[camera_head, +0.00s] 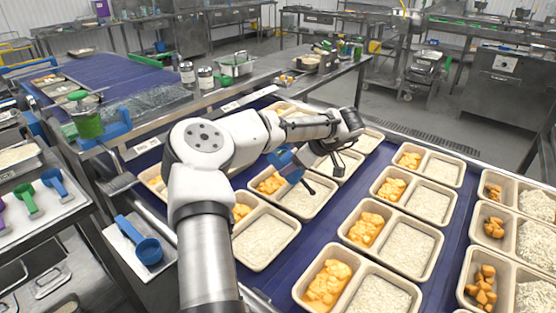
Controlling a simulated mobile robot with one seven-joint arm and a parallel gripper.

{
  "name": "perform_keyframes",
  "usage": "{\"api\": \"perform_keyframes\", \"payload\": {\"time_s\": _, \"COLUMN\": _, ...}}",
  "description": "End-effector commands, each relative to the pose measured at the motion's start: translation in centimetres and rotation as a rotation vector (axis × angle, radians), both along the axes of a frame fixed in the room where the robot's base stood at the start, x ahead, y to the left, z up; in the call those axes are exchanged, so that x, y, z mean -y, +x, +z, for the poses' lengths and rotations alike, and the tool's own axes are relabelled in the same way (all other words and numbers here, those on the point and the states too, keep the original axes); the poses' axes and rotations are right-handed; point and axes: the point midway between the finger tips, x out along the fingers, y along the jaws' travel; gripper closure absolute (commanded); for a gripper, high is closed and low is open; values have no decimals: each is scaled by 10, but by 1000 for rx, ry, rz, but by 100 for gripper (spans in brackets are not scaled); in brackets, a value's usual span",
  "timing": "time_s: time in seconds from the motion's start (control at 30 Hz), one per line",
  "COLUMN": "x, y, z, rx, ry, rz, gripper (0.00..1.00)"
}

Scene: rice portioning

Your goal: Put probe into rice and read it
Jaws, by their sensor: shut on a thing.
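My gripper (328,160) is at the end of my white arm, above the near-middle row of trays. It is shut on the probe, a slender dark piece (308,186) that slants down over the rice side of a two-part tray (331,209). The rice (302,203) lies flat and pale beside orange chunks. A blue piece (285,157) shows beside the dark piece, partly hidden by my arm; I cannot tell whether it belongs to the probe. Whether the tip touches the rice is too small to tell. No readout can be read.
Several more trays of rice and orange chunks stand on the blue belt (285,287), close around my gripper. A blue scoop (148,250) lies on a small tray at the lower left. A green-lidded container (87,118) and two jars (205,78) stand farther back.

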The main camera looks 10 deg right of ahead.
Motion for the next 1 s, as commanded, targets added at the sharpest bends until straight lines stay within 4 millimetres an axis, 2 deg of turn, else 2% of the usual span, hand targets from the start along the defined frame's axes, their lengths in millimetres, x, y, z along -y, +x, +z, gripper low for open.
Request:
{"api": "perform_keyframes", "payload": {"time_s": 0.03, "x": 0, "y": 0, "z": 8, "rx": 0, "ry": -1, "rz": 1, "gripper": 72}}
{"api": "perform_keyframes", "payload": {"time_s": 0.5, "x": 0, "y": 0, "z": 52, "rx": -1, "ry": 0, "rz": 1, "gripper": 72}}
{"api": "perform_keyframes", "payload": {"time_s": 1.0, "x": 0, "y": 0, "z": 53, "rx": -1, "ry": 1, "rz": 1, "gripper": 72}}
